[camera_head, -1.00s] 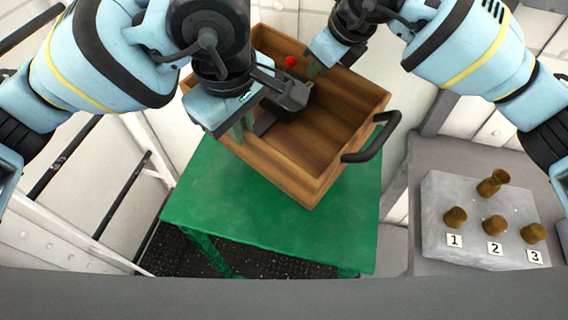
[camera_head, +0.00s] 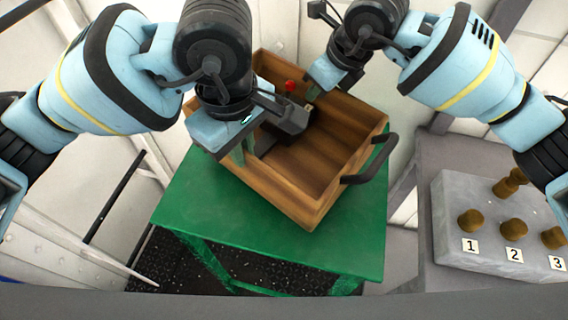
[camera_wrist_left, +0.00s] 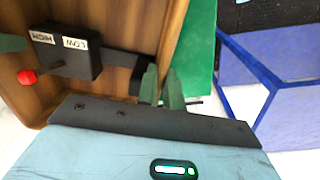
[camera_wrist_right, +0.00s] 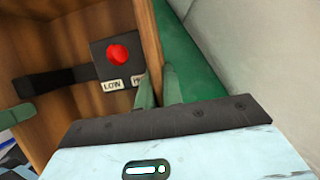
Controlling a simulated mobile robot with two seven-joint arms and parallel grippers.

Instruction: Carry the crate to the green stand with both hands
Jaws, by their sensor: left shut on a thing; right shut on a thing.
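The crate (camera_head: 345,118) is a brown wooden open box with a black bar handle (camera_head: 372,162) on its right side. It is over the green stand (camera_head: 200,205), slightly tilted in the view; I cannot tell whether it touches the top. My left gripper (camera_head: 246,146) is shut on the crate at its left wall, as the left wrist view (camera_wrist_left: 163,92) shows. My right gripper (camera_head: 312,94) is shut on the crate at its far side, also in the right wrist view (camera_wrist_right: 160,92). The gripped parts are mostly hidden.
Inside the crate is a black box (camera_wrist_right: 118,62) with a red knob and LOW and HIGH labels. A grey block (camera_head: 480,215) with brown knobs and numbers 1, 2, 3 stands at the right. A blue frame (camera_wrist_left: 270,85) shows in the left wrist view.

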